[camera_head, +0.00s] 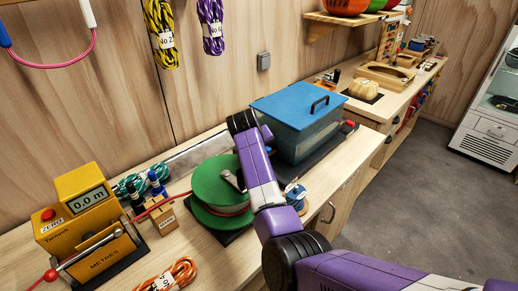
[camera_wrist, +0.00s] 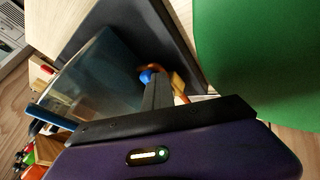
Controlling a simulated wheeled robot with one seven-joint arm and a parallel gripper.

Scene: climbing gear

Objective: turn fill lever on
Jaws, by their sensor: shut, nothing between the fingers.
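A tank with clear walls and a blue lid (camera_head: 298,103) stands on a dark base on the bench. Its clear wall (camera_wrist: 105,75) fills the left middle of the wrist view. A small blue knob (camera_wrist: 147,71), with orange parts around it, shows beside the tank; it may be the fill lever, but I cannot tell. My gripper (camera_wrist: 153,88) is shut and empty, its fingertips very close to the blue knob. Whether they touch is unclear. In the head view my purple arm hides the gripper and part of the bench beside the tank.
A green drum (camera_head: 212,184) stands left of the tank and shows close on the right of the wrist view (camera_wrist: 260,50). A small blue spool (camera_head: 294,192) sits near the front edge. A yellow meter (camera_head: 85,210) and orange rope (camera_head: 168,274) are farther left.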

